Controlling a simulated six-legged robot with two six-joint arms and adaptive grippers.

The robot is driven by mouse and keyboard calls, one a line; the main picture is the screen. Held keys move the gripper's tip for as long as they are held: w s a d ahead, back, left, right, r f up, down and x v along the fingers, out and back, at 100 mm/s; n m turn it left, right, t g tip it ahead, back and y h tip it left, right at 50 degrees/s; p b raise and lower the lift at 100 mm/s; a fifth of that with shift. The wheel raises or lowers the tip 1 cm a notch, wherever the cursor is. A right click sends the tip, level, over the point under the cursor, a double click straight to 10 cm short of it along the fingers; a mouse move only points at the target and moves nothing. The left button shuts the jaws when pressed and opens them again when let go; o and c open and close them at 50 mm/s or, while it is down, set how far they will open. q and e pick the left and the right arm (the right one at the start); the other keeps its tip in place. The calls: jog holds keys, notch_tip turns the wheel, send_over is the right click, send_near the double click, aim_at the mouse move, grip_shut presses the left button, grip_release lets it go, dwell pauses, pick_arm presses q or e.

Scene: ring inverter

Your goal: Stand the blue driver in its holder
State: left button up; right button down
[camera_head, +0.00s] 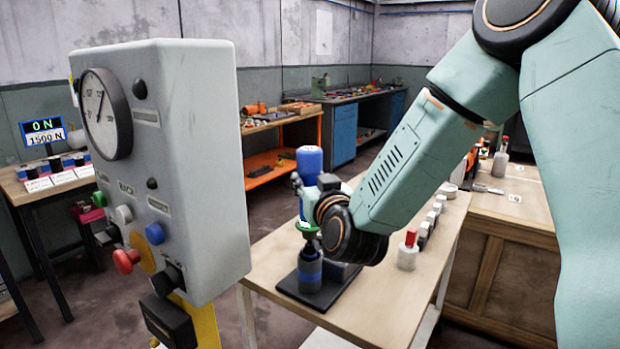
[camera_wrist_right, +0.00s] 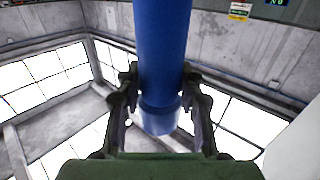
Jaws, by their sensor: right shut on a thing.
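The blue driver (camera_head: 309,162) stands about upright in the head view, with its thick blue body at the top. My right gripper (camera_head: 308,204) is shut on it from the right. In the right wrist view the blue driver (camera_wrist_right: 163,50) runs between the two dark fingers of my gripper (camera_wrist_right: 160,105). Directly below in the head view is a dark blue-grey cup (camera_head: 310,270) on a black base plate (camera_head: 335,289), which looks like the holder. A narrow dark part shows between gripper and cup; I cannot tell whether the driver's tip is inside the cup. My left gripper is not in view.
A grey control box (camera_head: 190,190) with gauge and buttons stands close on the left. The light wooden table (camera_head: 385,300) has free room in front. A red-topped white bottle (camera_head: 408,252) and several small containers stand along its right side. Workbenches (camera_head: 345,98) line the back.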

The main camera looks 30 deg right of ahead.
jog(key=shift+d+f+b, duration=0.1)
jog(key=shift+f+b, duration=0.2)
jog(key=shift+f, duration=0.2)
jog(key=f, duration=0.1)
jog(key=f+b, duration=0.1)
jog(key=shift+w+f+b, duration=0.3)
jog(key=shift+s+f+b, duration=0.2)
jog(key=shift+f+b, duration=0.6)
jog(key=shift+f, duration=0.2)
jog(key=shift+w+f+b, duration=0.15)
jog(key=shift+f+b, duration=0.35)
jog(key=shift+f, duration=0.3)
jog(key=shift+f, duration=0.15)
